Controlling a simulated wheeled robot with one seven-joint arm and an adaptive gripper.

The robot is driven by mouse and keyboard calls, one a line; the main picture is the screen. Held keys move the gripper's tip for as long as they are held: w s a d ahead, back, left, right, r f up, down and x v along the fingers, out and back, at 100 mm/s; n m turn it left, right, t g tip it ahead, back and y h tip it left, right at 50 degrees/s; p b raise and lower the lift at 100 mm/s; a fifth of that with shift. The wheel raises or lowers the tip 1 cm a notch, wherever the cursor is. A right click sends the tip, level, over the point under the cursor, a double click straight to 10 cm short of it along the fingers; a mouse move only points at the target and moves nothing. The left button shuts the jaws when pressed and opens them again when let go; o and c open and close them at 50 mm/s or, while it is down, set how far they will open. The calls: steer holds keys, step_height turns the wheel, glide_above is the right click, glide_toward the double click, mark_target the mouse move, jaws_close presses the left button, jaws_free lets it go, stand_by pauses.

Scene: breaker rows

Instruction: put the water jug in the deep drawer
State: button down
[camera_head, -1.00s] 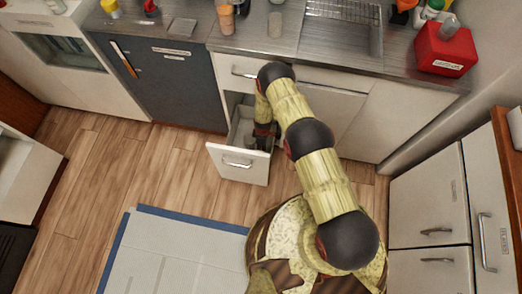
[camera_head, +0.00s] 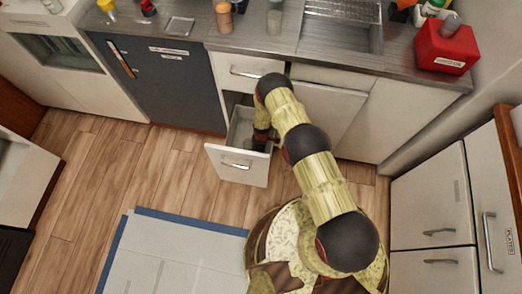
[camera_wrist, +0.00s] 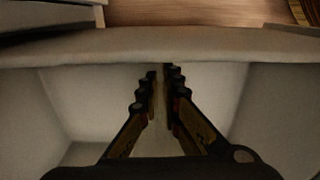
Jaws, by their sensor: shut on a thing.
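The deep drawer (camera_head: 252,178) is the lower white drawer, pulled open under a closed upper drawer. Its front edge (camera_wrist: 90,48) and pale inside fill the wrist view. My gripper (camera_head: 262,142) is down inside the open drawer, behind its front panel. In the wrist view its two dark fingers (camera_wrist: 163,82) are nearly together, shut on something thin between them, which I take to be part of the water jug. The jug's body cannot be made out; my gripper, arm and the drawer front hide most of the drawer's inside.
A closed upper drawer (camera_head: 245,72) and the counter edge lie just above the opening. The counter holds an orange bottle (camera_head: 223,18), a clear container (camera_head: 274,24), and a red box (camera_head: 446,50). The wooden floor (camera_head: 150,180) left of the drawer is clear.

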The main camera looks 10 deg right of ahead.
steer(key=shift+f, duration=0.2)
steer(key=c, duration=2)
jaws_free()
step_height(320, 180, up, 13)
steer(key=p, duration=0.4)
steer(key=shift+d+r+p, duration=0.1)
steer(key=shift+d+p, duration=0.05)
steer(key=shift+p, duration=0.15)
